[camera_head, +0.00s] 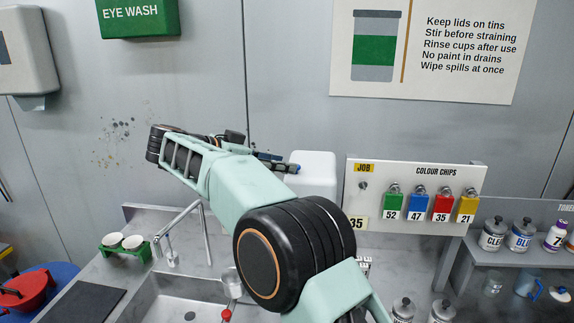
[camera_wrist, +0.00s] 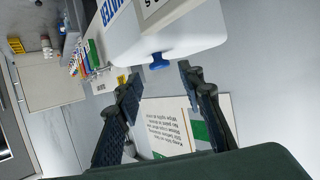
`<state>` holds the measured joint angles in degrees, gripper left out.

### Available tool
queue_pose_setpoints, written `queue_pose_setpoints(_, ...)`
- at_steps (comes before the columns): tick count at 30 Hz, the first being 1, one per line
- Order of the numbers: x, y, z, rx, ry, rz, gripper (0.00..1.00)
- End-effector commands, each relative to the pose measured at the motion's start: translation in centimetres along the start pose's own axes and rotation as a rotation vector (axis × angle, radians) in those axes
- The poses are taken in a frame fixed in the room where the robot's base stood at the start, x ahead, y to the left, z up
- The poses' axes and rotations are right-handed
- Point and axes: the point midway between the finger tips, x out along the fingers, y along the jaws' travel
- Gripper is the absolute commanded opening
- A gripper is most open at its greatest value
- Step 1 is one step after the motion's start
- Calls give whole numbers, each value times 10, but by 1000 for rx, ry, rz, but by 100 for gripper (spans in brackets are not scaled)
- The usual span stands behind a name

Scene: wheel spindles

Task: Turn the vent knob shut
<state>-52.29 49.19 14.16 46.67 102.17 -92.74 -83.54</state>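A white container (camera_head: 313,172) stands on the counter by the back wall, partly hidden behind my arm in the head view. In the wrist view the white container (camera_wrist: 180,30) appears turned, with part of a blue "WATER" label showing. A small blue knob (camera_wrist: 157,60) sticks out of its top face; I take it as the vent knob. My gripper (camera_wrist: 156,75) is open and empty, its two dark fingers on either side of the knob in that view. Whether they touch it I cannot tell, but a gap shows on both sides. In the head view my gripper (camera_head: 277,162) is beside the container's top.
A colour chips board (camera_head: 415,190) with hanging tags stands right of the container. A sink (camera_head: 185,300) with a faucet (camera_head: 190,225) lies below my arm. Tins and bottles (camera_head: 520,235) stand on a shelf at the right. A green cup rack (camera_head: 125,247) sits at the left.

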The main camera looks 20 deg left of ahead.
Motion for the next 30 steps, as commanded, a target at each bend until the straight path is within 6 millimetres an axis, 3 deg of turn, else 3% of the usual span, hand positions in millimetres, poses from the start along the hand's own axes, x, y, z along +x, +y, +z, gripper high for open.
queue_pose_setpoints(6,-50,-1,1,0,0,-3,36)
queue_pose_setpoints(12,-80,-1,0,1,1,-1,36)
queue_pose_setpoints(18,-91,0,0,0,1,1,36)
queue_pose_setpoints(30,-91,0,0,0,1,1,36)
